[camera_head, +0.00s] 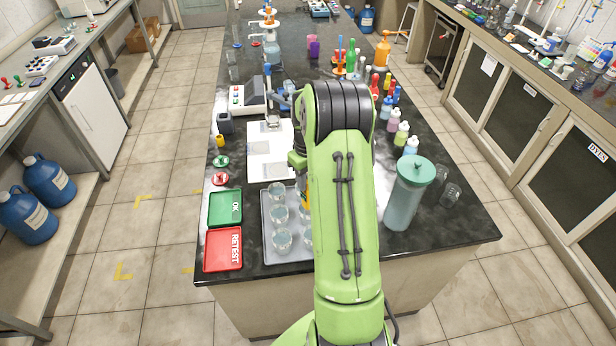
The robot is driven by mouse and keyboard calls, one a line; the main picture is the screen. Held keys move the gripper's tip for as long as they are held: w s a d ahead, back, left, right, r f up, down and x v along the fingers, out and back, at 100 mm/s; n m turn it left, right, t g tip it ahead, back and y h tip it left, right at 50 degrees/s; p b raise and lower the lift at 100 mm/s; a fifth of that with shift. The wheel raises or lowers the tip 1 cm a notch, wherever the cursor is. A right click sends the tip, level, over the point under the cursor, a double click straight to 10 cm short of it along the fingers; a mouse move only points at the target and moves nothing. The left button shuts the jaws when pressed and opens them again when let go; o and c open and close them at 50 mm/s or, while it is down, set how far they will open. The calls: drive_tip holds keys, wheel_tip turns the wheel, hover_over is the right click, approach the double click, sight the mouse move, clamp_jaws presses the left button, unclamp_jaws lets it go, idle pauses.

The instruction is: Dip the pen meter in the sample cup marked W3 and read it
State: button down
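Several clear sample cups stand on a grey tray (267,252) near the front of the black bench. Three show in its left column: a rear cup (277,191), a middle cup (280,214) and a front cup (282,241). Others to the right are partly behind my green arm. I cannot read any cup marking, so I cannot tell which is W3. A narrow yellow-orange thing (306,192), possibly the pen meter, shows beside my arm at the tray's rear right. My gripper (297,160) is mostly hidden behind my arm; its fingers cannot be made out.
A green OK tray (226,207) and a red RETEST tray (223,249) lie left of the cups. A white sheet (262,152) lies behind. A tall teal-lidded vessel (405,195), small bottles (401,134) and glass beakers (449,194) stand right of my arm.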

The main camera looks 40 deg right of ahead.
drive_tip(key=shift+f+b, duration=0.6)
drive_tip(key=shift+f, duration=0.35)
drive_tip(key=shift+r, duration=0.15)
idle(2.4)
drive_tip(key=shift+r+p, duration=2.2)
drive_tip(key=shift+r, duration=0.75)
drive_tip(key=shift+r+p, duration=1.5)
drive_tip(key=shift+r, duration=0.5)
drive_tip(key=shift+f, duration=0.15)
